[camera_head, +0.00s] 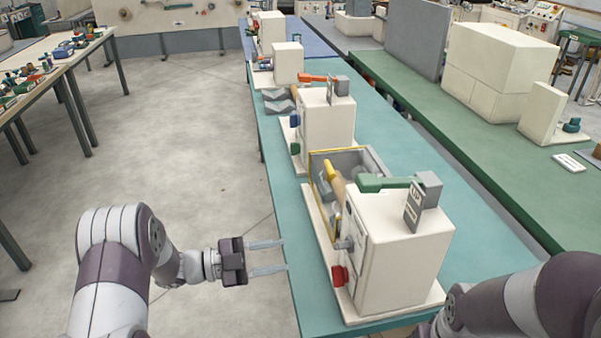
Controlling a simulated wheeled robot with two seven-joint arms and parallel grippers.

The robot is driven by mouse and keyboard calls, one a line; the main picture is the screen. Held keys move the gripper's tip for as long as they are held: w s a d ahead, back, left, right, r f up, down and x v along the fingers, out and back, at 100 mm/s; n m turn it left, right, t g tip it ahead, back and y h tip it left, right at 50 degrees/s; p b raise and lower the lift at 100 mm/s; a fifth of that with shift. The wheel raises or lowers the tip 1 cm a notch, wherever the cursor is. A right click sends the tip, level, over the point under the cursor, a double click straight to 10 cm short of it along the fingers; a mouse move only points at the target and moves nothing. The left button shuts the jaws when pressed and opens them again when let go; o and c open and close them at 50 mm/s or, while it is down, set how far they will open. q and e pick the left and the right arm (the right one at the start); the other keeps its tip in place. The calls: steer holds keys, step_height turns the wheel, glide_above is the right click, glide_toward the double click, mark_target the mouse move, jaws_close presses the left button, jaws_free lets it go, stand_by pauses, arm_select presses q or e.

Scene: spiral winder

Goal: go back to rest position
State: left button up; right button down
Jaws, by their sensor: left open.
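My left gripper (268,257) is open and empty, its two thin grey fingers pointing right at the left edge of the teal bench (462,240). It is apart from the nearest winder (400,255), a cream machine with a green lever (385,184) on top, a yellow-framed grey box behind and a red knob (339,276) low on its left side. Part of my right arm shows at the bottom right; its gripper is out of view.
A second cream machine (327,128) with an orange lever stands behind, with more machines farther back. A green bench (480,150) runs along the right. A table with small coloured parts (78,44) stands at the upper left. The floor (190,140) between is clear.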

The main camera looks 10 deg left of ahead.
arm_select(q)
steer(key=w+a+f+n+t+y, duration=0.4)
steer(key=w+a+f+n+y, duration=0.2)
steer(key=f+n+y, duration=0.25)
steer(key=s+a+n+g+y+p, duration=0.2)
steer(key=s+a+n+g+y, duration=0.1)
steer(key=s+a+n+y, duration=0.5)
steer(key=s+d+r+n+g+p, duration=0.1)
steer(key=s+d+r+n+g, duration=0.1)
steer(key=s, duration=0.5)
steer(key=s+d+r+n+g+p, duration=0.2)
steer(key=s+d+r+n+g, duration=0.1)
steer(key=s+r, duration=0.4)
steer(key=s+d+n, duration=0.1)
steer(key=d, duration=0.1)
steer(key=shift+d+r+y, duration=0.35)
steer(key=shift+d+r, duration=0.05)
steer(key=shift+s, duration=0.1)
